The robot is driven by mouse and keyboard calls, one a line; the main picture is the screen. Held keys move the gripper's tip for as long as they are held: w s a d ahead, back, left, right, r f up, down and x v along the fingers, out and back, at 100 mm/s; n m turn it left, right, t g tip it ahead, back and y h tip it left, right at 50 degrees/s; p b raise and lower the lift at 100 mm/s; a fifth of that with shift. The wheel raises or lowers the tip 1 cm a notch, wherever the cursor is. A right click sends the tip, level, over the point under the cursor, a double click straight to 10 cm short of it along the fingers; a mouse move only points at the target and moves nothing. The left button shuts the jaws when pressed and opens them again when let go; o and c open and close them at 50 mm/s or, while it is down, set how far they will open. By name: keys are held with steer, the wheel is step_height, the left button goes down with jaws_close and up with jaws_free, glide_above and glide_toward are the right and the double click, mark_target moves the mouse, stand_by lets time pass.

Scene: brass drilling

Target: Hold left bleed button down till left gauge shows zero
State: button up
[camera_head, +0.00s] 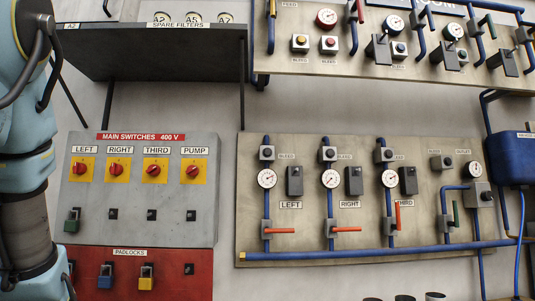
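The left gauge (267,179) is a round white dial on the lower grey panel, above the label LEFT. The left bleed button (267,153) is a dark button on a small grey box just above that gauge, with a BLEED label beside it. The needle's reading is too small to tell. Nothing touches the button. The left valve's red handle (281,230) points sideways below the gauge. My arm fills the left edge of the view; my gripper is not in view.
The switch panel (207,230) stands left of the gauges; a green padlock (72,220) hangs under its LEFT switch. Blue and yellow padlocks hang on the red board (190,290). A shelf (150,58) and an upper valve panel (345,72) jut out above. A blue tank (512,158) is at right.

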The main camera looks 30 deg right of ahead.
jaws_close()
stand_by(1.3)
